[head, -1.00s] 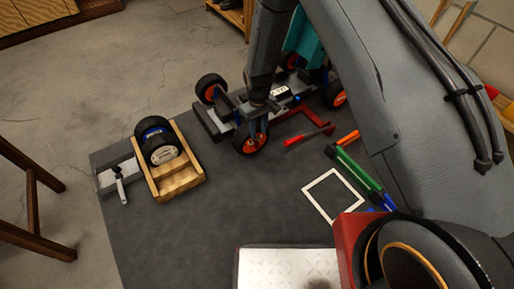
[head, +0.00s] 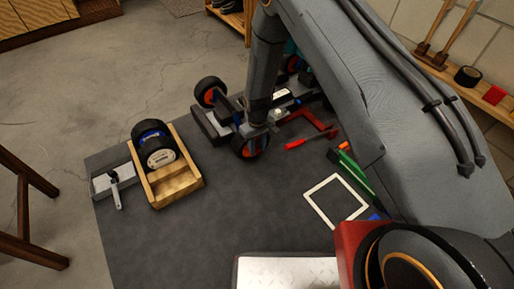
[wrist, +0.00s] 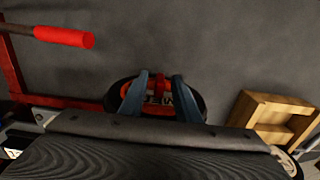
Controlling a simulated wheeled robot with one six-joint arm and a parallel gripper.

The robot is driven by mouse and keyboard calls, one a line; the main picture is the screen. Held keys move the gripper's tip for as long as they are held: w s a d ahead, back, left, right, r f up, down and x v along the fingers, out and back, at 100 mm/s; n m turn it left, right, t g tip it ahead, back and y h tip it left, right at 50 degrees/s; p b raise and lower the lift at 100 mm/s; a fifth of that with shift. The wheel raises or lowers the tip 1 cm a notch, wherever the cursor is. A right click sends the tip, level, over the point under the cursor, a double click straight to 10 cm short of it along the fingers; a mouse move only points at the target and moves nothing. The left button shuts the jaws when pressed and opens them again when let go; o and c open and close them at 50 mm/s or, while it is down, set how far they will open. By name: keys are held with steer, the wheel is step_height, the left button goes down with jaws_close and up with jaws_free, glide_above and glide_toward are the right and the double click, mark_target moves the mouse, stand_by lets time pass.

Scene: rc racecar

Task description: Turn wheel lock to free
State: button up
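The race car (head: 235,112) stands on the dark mat, with black tyres and orange rims. Its near front wheel (head: 246,150) is partly hidden by my gripper (head: 258,137). In the wrist view, the same wheel (wrist: 198,104) lies beyond my gripper (wrist: 162,74). The two blue-grey fingers are apart, one on each side of a red piece (wrist: 160,82) at the wheel's hub, which looks like the wheel lock. Narrow gaps seem to show between this piece and the fingers; contact cannot be told.
A wooden tray (head: 178,187) holds a loose wheel (head: 155,145). A grey block with a lever (head: 115,189) is left of it. A red-handled tool (head: 298,144), a white frame (head: 337,203) and a green bar (head: 357,176) lie to the right. The middle of the mat is clear.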

steer(key=shift+c, duration=0.5)
jaws_close()
